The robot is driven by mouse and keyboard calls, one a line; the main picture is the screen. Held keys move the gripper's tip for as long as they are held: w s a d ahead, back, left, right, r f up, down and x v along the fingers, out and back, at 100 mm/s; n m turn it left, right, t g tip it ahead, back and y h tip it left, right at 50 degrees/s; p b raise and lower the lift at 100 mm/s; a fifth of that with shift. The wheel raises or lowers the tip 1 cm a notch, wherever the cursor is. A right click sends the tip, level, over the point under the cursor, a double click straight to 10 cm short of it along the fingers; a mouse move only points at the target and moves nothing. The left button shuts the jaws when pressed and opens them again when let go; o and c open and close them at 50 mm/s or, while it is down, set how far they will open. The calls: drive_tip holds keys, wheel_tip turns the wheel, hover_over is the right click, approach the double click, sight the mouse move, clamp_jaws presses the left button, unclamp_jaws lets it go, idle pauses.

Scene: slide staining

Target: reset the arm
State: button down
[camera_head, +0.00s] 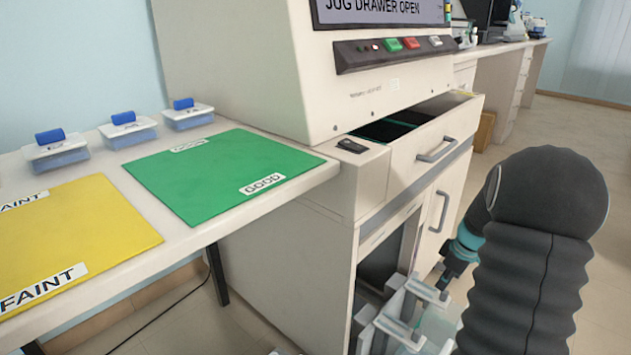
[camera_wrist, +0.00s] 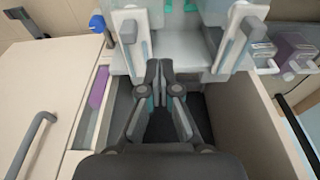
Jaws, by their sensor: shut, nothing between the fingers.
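My gripper (camera_wrist: 160,72) shows in the wrist view with its two dark fingers together and nothing between them. It is over a dark-floored recess, close to a pale container with upright white handles (camera_wrist: 130,35). I cannot tell whether the fingertips touch it. In the head view my dark, ribbed arm fills the right side. Pale upright handles (camera_head: 398,310) show below and left of it, partly cut off by the bottom edge. The fingers cannot be made out clearly there.
The machine's drawer (camera_head: 435,140) stands open; its screen (camera_head: 380,10) reads "JUG DRAWER OPEN". A green GOOD mat (camera_head: 215,175) and yellow FAINT mat (camera_head: 75,240) lie on the bench, with blue-handled boxes (camera_head: 57,155) behind. In the wrist view, a cabinet front with handle (camera_wrist: 30,140) is left.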

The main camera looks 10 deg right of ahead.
drive_tip(key=s+a+r+m+t+p, duration=0.2)
drive_tip(key=s+a+r+m+p, duration=0.1)
drive_tip(key=s+a+r, duration=0.8)
drive_tip(key=s+a+r+m+t+h+p, duration=0.1)
drive_tip(key=s+a+r+m+p, duration=0.2)
drive_tip(key=s+a+r, duration=0.8)
drive_tip(key=a+r+m, duration=0.1)
drive_tip(key=a+r, duration=0.2)
drive_tip(key=a, duration=0.2)
drive_tip(key=shift+s+a+r+t, duration=0.15)
drive_tip(key=shift+s+a+t, duration=0.1)
drive_tip(key=shift+a+t, duration=0.15)
